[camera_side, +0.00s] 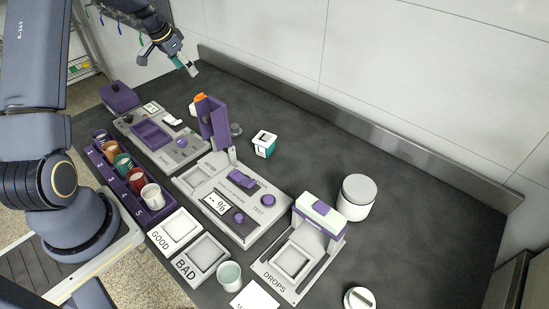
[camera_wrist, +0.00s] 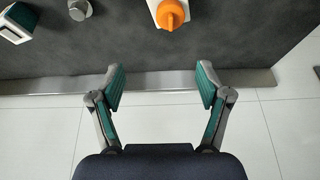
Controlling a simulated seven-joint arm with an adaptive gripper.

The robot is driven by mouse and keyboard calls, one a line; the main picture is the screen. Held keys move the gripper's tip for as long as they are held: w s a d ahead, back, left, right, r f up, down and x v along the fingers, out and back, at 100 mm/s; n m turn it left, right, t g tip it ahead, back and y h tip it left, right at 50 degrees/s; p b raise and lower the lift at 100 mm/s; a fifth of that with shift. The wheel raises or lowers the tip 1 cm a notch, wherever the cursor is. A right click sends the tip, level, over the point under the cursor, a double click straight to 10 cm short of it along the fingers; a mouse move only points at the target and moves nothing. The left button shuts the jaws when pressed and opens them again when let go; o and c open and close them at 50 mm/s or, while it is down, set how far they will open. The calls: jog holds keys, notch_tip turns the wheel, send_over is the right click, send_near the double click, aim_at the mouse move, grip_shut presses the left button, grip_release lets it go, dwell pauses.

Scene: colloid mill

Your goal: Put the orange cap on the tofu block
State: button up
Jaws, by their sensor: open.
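The orange cap (camera_side: 199,97) is at the back of the counter, partly behind a purple upright part. It also shows at the top of the wrist view (camera_wrist: 172,15), against a white object (camera_wrist: 154,6); whether it rests on that object or beside it I cannot tell. A white and teal block (camera_side: 264,144), possibly the tofu block, stands upright right of the purple upright. It is cut off at the top left of the wrist view (camera_wrist: 16,24). My gripper (camera_side: 191,67) is open and empty, raised behind the cap; its fingers (camera_wrist: 161,83) are spread below the cap in the wrist view.
A grey cylinder (camera_side: 236,130) stands between the cap and the white and teal block. The purple upright (camera_side: 212,122) rises close to the cap. A test machine (camera_side: 255,222), a drops machine (camera_side: 315,220) and a white jar (camera_side: 356,197) stand nearer the front.

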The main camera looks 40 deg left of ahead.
jog(key=s+d+r, duration=0.3)
jog(key=d+r, duration=0.4)
jog(key=d, duration=0.3)
jog(key=s+d+r, duration=0.4)
jog(key=d+r, duration=0.4)
jog(key=d, duration=0.3)
jog(key=s+d, duration=0.6)
jog(key=s, duration=0.3)
jog(key=s+d+t, duration=0.1)
jog(key=s+d, duration=0.5)
jog(key=s, duration=0.3)
jog(key=shift+s, duration=0.25)
